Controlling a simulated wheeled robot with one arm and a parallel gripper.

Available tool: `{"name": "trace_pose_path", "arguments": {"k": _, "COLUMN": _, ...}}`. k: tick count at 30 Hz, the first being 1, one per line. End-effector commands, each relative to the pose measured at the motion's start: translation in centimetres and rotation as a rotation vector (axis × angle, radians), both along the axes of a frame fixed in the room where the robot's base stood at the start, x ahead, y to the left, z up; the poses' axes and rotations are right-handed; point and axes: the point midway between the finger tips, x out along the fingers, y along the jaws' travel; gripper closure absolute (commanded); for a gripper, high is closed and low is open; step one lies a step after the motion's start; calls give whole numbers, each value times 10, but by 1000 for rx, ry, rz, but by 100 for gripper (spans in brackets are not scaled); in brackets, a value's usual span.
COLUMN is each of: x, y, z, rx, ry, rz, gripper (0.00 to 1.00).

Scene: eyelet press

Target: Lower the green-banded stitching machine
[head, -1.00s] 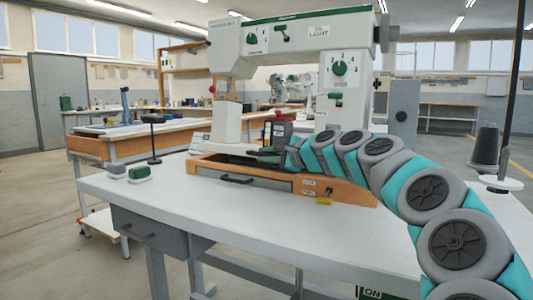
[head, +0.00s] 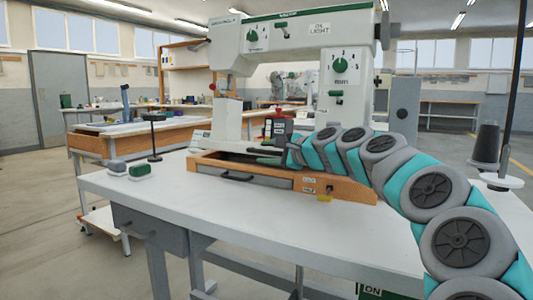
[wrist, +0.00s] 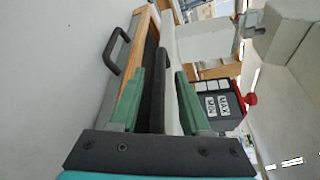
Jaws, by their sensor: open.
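The green-banded stitching machine (head: 300,35) stands at the back of the white bench in the head view. It is pale grey-white with a green band along the top and green dials. Its wooden base frame (head: 345,189) has a drawer-like front with a black handle. My gripper (head: 268,157) is small in the head view, low in front of the machine by the frame. In the wrist view my gripper (wrist: 158,73) has two green fingers standing apart. A dark bar (wrist: 159,75) shows between them; I cannot tell whether they touch it.
A dark box with MAX/MIN labels and red knobs (wrist: 217,103) is close beside the right finger in the wrist view. A black thread cone (head: 486,148) stands at the right. The bench front (head: 240,210) is clear.

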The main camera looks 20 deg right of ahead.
Motion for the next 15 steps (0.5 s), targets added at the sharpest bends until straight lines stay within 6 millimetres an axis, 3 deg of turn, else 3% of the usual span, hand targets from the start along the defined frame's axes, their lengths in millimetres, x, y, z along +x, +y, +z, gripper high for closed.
{"name": "trace_pose_path", "arguments": {"k": 15, "x": -65, "y": -22, "z": 13, "rx": -1, "ry": -1, "rz": -2, "gripper": 53}}
